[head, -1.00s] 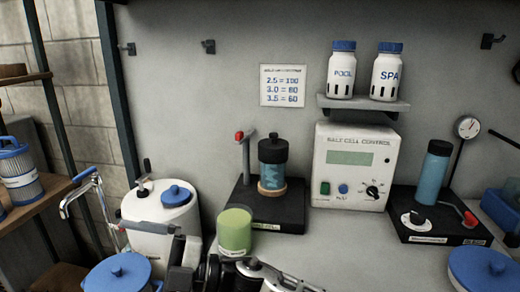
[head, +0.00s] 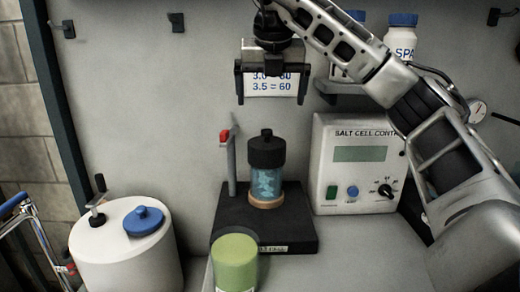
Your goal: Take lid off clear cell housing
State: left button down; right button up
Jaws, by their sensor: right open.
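The clear cell housing (head: 266,183) stands upright on a black base with a tan ring at its foot. Bluish contents show through its wall. Its black lid (head: 266,151), with a small knob on top, sits on the housing. My right gripper (head: 270,97) hangs above the lid, pointing down, with its two fingers apart and nothing between them. A clear gap separates the fingertips from the knob. My left gripper is not in view.
A red-tipped post (head: 229,160) rises beside the housing on the black base (head: 240,228). A green cylinder (head: 234,262) stands in front. The salt cell control box (head: 355,165) is at right, a white tank (head: 125,250) at left. A shelf with white bottles (head: 401,40) is behind my arm.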

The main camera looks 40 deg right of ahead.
aim_at(267, 142)
jog(key=b+x, duration=0.1)
jog(key=x, duration=0.8)
jog(key=shift+f+b, duration=0.3)
jog(key=shift+b, duration=0.05)
jog(key=shift+a+x, duration=0.15)
jog(key=shift+x, duration=1.3)
jog(key=shift+a+x, duration=0.2)
jog(key=shift+x, duration=1.25)
jog(key=c, duration=0.8)
